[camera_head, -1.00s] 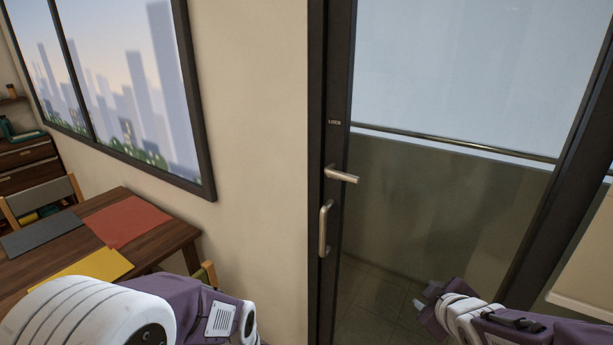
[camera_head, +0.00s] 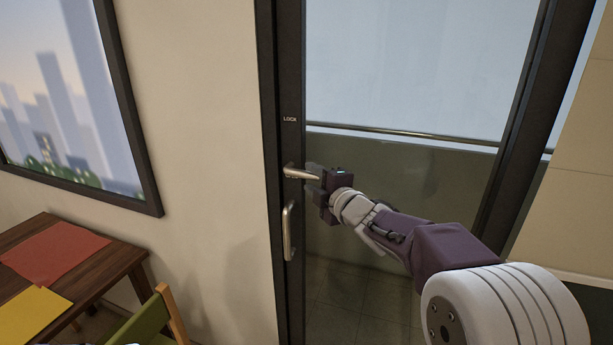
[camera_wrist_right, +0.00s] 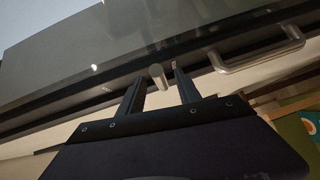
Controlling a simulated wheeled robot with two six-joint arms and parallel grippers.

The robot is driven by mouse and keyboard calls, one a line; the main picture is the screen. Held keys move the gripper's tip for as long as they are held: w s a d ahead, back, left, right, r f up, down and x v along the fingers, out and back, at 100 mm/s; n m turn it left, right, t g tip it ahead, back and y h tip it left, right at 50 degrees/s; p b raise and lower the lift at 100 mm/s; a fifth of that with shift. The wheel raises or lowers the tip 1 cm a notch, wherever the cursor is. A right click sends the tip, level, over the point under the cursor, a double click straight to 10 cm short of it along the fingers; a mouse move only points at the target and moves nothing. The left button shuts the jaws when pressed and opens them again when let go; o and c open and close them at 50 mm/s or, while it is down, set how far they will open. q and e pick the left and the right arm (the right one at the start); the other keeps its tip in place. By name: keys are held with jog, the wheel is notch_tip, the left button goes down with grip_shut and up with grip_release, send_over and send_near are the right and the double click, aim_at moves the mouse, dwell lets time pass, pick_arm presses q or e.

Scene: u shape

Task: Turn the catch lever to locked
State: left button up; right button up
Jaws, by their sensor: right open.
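The catch lever (camera_head: 300,173) is a metal handle on the dark door frame, pointing right and roughly level, below a small "LOCK" label (camera_head: 290,119). My right gripper (camera_head: 314,184) is open at the lever, its fingers around the lever's free end in the head view. In the right wrist view the lever (camera_wrist_right: 157,76) shows end-on between the open fingertips (camera_wrist_right: 159,84); I cannot tell whether they touch it. My left gripper is not in view.
A fixed pull handle (camera_head: 288,231) sits on the frame just below the lever. A glass door panel (camera_head: 400,80) with a rail is on the right. A wooden table (camera_head: 95,262) with coloured mats and a green chair (camera_head: 150,322) stand at the lower left.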

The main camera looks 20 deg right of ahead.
jog(key=shift+x, duration=1.3)
jog(key=shift+d, duration=0.1)
grip_shut()
